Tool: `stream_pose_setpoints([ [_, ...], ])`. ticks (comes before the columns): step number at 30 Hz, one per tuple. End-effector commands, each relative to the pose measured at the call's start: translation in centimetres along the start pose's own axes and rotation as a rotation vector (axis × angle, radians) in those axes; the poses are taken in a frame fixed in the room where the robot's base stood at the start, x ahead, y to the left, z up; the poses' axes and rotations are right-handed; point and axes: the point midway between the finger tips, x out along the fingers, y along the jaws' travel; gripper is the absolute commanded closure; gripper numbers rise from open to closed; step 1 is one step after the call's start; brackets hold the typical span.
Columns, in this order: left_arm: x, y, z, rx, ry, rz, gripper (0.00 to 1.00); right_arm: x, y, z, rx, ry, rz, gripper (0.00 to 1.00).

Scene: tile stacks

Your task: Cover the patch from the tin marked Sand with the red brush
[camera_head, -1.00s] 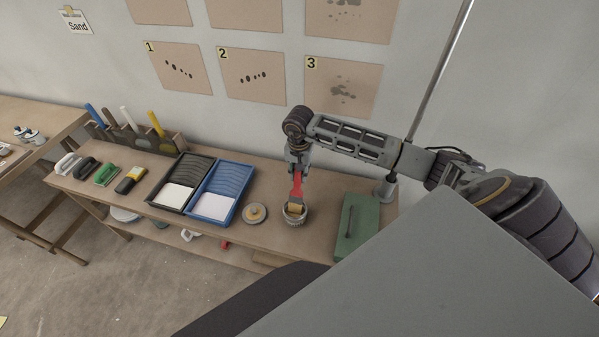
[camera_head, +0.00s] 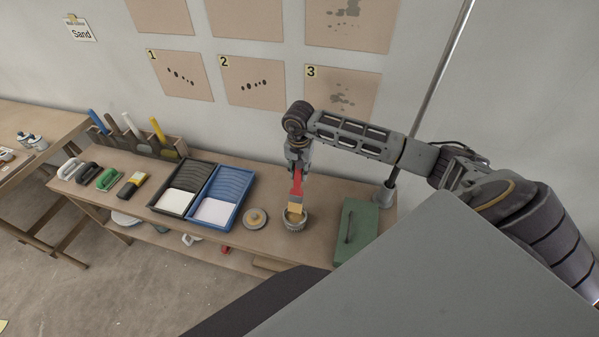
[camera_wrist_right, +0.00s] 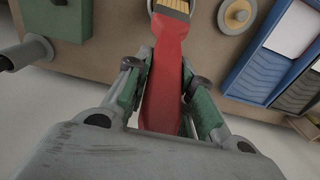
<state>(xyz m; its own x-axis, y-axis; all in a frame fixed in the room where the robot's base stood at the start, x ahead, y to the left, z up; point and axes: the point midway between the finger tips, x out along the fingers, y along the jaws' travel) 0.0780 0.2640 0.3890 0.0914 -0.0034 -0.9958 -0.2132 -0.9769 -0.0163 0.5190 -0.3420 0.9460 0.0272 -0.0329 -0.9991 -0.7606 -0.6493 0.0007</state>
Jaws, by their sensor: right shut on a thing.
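My right gripper (camera_head: 297,160) is shut on the red brush (camera_head: 297,184), whose bristles point down over a round ribbed pot (camera_head: 294,224) on the bench. In the right wrist view the gripper (camera_wrist_right: 160,75) pinches the red handle (camera_wrist_right: 166,85), with tan bristles (camera_wrist_right: 173,6) at the top edge. I cannot tell whether the bristle tips are inside the pot. Small tins (camera_head: 32,140) stand on the left table; their labels are unreadable. A wall note (camera_head: 80,31) reads "Sand". Wall panels 1 (camera_head: 181,77), 2 (camera_head: 252,82) and 3 (camera_head: 341,95) bear dark spots. My left gripper is out of view.
A round lid-like disc (camera_head: 255,218) lies left of the pot. Blue (camera_head: 231,182) and black (camera_head: 190,176) trays stand further left, then several hand tools. A green box (camera_head: 356,230) and an upright pole (camera_head: 436,90) are at the right.

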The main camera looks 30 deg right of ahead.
Motion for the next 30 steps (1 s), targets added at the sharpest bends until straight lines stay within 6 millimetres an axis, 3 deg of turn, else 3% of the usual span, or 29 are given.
stream_pose_setpoints([
  [15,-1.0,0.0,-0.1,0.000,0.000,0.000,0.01,-2.5,0.0,-0.1,0.000,0.001,0.000,1.00],
  [30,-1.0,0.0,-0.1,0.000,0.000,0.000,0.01,-2.7,0.0,-0.1,0.000,0.000,0.000,1.00],
])
